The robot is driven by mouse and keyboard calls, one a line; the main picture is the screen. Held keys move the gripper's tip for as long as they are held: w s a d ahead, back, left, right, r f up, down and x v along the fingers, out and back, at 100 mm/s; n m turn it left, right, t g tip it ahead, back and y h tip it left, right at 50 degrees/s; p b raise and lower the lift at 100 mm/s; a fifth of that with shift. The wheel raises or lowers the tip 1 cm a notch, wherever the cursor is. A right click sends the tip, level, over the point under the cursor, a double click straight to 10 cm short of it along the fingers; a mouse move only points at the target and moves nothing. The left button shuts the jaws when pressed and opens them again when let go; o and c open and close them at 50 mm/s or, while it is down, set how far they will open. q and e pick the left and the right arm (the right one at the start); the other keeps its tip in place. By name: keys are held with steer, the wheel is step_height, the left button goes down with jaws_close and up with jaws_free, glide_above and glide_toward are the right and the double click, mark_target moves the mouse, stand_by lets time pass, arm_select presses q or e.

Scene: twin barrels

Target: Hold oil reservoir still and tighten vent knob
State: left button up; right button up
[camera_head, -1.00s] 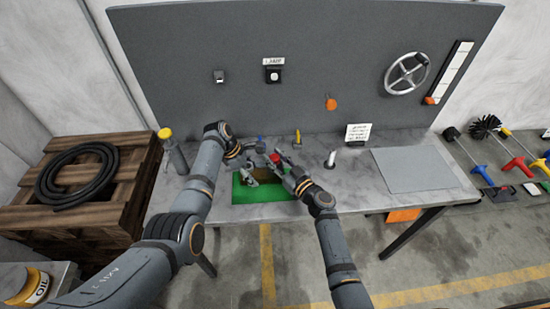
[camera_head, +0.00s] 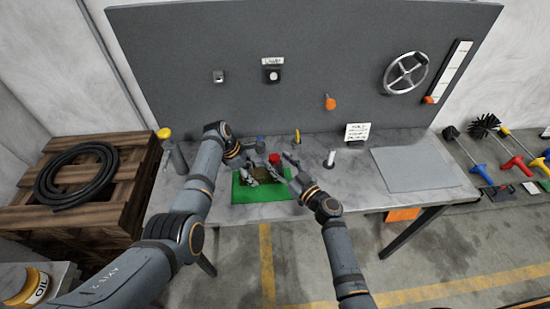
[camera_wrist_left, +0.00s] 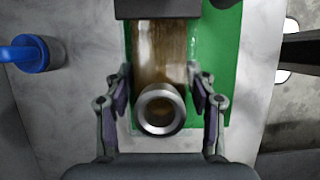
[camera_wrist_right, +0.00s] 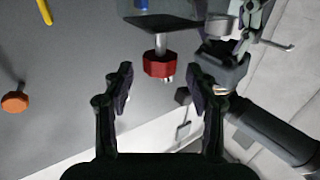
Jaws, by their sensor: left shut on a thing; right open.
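The oil reservoir, an amber see-through cylinder (camera_wrist_left: 160,50) with a metal ring at its near end, lies between my left gripper's fingers in the left wrist view. My left gripper (camera_wrist_left: 160,92) is shut on it; in the head view the gripper (camera_head: 262,174) is over the green mat. The red vent knob (camera_wrist_right: 158,67) sits on a metal stem in the right wrist view, and also shows in the head view (camera_head: 274,158). My right gripper (camera_wrist_right: 160,85) is open and empty, with the knob ahead of its fingertips and roughly between them.
The green mat (camera_head: 245,193) lies on the grey bench (camera_head: 340,195). A blue-capped item (camera_wrist_left: 28,53) stands left of the reservoir. A white upright cylinder (camera_head: 331,158) and a flat grey panel (camera_head: 413,168) are to the right. The upright back panel (camera_head: 200,50) bounds the bench.

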steer(key=v, duration=0.9)
steer(key=shift+s, duration=0.1)
